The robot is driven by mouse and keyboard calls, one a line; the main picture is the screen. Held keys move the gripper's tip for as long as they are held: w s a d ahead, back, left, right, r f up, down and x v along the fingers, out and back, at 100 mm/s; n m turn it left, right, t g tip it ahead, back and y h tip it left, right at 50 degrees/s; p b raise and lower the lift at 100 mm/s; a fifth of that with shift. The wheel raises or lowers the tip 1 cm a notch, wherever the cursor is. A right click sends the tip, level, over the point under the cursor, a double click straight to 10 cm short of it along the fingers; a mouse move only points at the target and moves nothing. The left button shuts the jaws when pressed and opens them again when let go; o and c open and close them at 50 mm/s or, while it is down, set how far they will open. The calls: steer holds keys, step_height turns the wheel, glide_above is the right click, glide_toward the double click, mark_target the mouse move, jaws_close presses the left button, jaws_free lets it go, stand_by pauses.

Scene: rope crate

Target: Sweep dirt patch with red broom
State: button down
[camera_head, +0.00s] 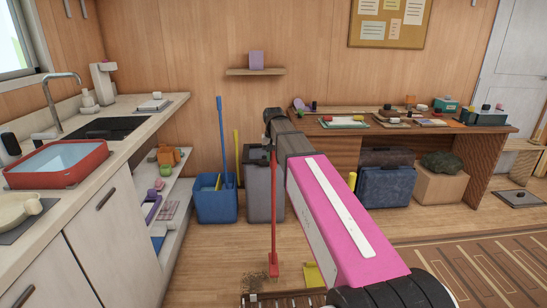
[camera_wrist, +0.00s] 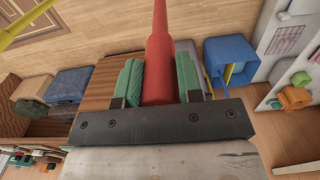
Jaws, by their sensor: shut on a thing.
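The red broom (camera_head: 274,215) hangs upright from my gripper (camera_head: 269,143) in the head view, its head low near the floor. In the wrist view my gripper (camera_wrist: 161,82) is shut on the broom's red handle (camera_wrist: 158,60), with a green pad on each side. The dirt patch (camera_head: 252,281) is a dark scatter of specks on the wooden floor, just left of the broom head (camera_head: 273,268). Whether the bristles touch the floor cannot be told.
A blue bucket (camera_head: 216,204) with a blue-handled tool and a grey bin (camera_head: 259,190) stand behind the broom. A yellow thing (camera_head: 313,274) lies on the floor right of it. The counter (camera_head: 100,165) bounds the left. A desk (camera_head: 330,146) stands at the back right.

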mark_target(273, 172)
steer(key=shift+f, duration=4)
steer(key=shift+a, duration=0.1)
steer(key=a+h, duration=0.1)
steer(key=a, duration=0.7)
steer(key=shift+a, duration=0.4)
steer(key=shift+w+f, duration=0.1)
steer(key=a, duration=1)
steer(key=shift+w+a, duration=0.2)
steer(key=shift+a, duration=0.15)
